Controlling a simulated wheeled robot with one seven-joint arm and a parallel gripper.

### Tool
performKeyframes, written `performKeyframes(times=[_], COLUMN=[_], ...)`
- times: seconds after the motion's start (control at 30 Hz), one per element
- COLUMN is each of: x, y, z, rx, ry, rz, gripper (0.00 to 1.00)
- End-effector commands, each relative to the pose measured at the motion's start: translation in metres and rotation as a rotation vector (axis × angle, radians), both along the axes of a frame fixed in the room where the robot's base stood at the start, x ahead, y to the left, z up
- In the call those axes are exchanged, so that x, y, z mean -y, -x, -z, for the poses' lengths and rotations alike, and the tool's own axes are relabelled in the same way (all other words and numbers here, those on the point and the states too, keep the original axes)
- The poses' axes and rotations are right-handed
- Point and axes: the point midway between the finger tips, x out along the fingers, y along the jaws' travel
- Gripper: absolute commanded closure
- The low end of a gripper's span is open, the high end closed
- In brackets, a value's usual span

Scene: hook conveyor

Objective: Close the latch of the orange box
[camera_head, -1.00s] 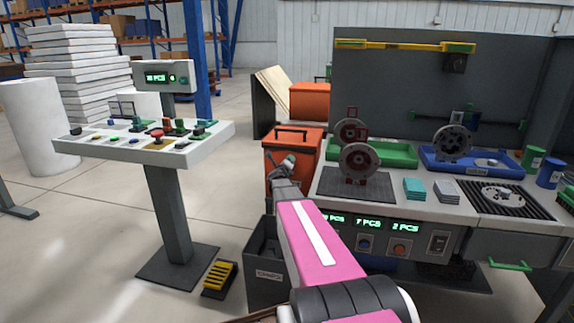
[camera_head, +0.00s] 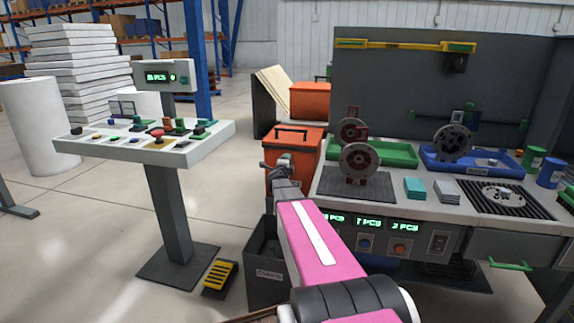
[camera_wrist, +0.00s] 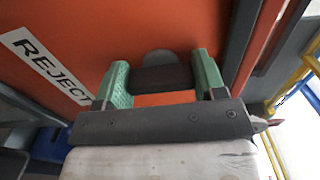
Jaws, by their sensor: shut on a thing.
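The orange box (camera_head: 311,146) stands left of the workbench in the head view, with a dark handle on its lid. In the wrist view its orange wall (camera_wrist: 75,35) fills most of the picture and bears a REJECT label. A dark rounded latch (camera_wrist: 160,72) sits on this wall between the two green fingers of my gripper (camera_wrist: 159,78). The gripper is shut on the latch. In the head view my gripper (camera_head: 284,161) is at the front of the box, and the latch is too small and covered to make out.
A dark open bin (camera_head: 266,272) stands on the floor below my arm. The workbench (camera_head: 400,205) is close on the right. A control console (camera_head: 190,150) stands on the left, with a yellow-striped pedal (camera_head: 220,276) by its foot. Open floor lies between console and box.

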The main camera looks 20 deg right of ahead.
Motion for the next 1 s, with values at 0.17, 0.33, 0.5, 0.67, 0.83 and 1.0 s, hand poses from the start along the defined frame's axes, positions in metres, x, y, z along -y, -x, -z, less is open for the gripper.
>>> performKeyframes(times=[0.17, 0.33, 0.5, 0.67, 0.83, 1.0], x=[-0.0004, -0.0005, -0.0005, -0.0004, -0.0002, -0.003], y=[0.0009, 0.001, 0.001, 0.0008, 0.0005, 0.0048], z=[0.001, 0.001, 0.001, 0.0008, 0.0005, 0.0002], rx=[-0.011, -0.012, -0.012, -0.011, -0.01, -0.01], ry=[0.013, 0.015, 0.015, 0.014, 0.014, 0.014], rz=[0.0, -0.001, -0.001, -0.001, -0.001, -0.001], gripper=[0.6, 0.6, 0.6, 0.11, 0.11, 0.11])
